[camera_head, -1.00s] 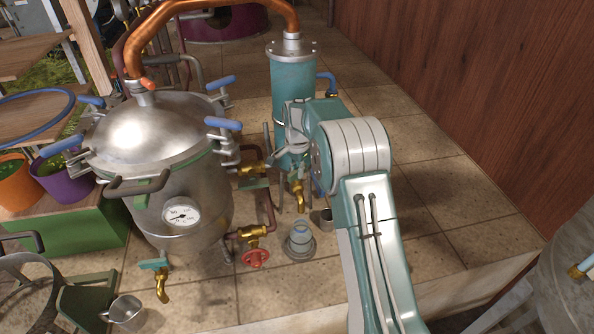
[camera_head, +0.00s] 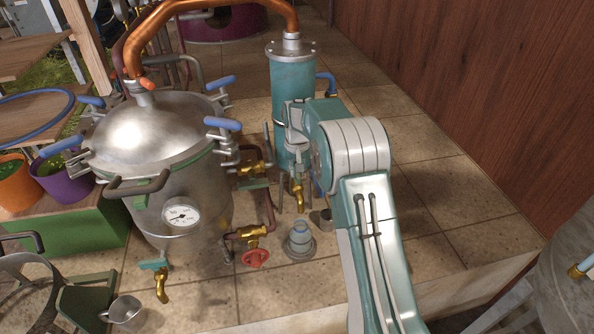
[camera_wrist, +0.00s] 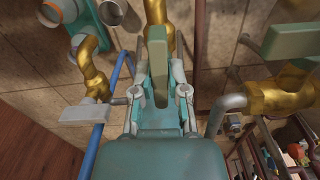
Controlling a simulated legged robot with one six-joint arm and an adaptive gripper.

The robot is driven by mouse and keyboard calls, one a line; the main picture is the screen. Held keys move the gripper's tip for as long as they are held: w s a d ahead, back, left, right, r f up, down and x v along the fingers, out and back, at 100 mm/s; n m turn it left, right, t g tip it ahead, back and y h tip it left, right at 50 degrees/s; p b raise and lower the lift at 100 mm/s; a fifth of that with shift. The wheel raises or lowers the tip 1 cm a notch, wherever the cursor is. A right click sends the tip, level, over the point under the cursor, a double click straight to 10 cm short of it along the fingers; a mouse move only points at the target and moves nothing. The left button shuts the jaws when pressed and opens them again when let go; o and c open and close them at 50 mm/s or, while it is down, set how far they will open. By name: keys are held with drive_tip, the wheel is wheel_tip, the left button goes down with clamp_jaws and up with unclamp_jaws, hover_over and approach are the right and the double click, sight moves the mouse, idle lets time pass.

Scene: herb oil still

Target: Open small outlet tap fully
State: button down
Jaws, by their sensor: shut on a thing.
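In the wrist view my gripper (camera_wrist: 162,84) has its two fingers on either side of a flat green lever (camera_wrist: 157,58). It is shut on this lever. The lever lies lengthwise between the fingers, in front of a brass tap body (camera_wrist: 155,12) at the top edge. In the head view my forearm and wrist cover most of the gripper, beside the teal cylinder (camera_head: 291,92). A brass tap spout (camera_head: 298,194) points down just below there. The lever's contact with the fingertips is partly hidden.
Left of my gripper is another brass tap (camera_wrist: 93,72) with a pale handle and a blue hose (camera_wrist: 98,143). A brass valve (camera_wrist: 283,92) with a green handle is close on the right. The steel still pot (camera_head: 180,205) and red handwheel (camera_head: 256,257) stand left of my arm.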

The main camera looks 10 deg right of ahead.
drive_tip(key=shift+w+n, duration=0.1)
drive_tip(key=shift+n, duration=0.5)
drive_tip(key=c, duration=0.6)
unclamp_jaws()
drive_tip(key=shift+c, duration=0.2)
drive_tip(key=shift+a, duration=0.1)
wheel_tip(320, 180, up, 12)
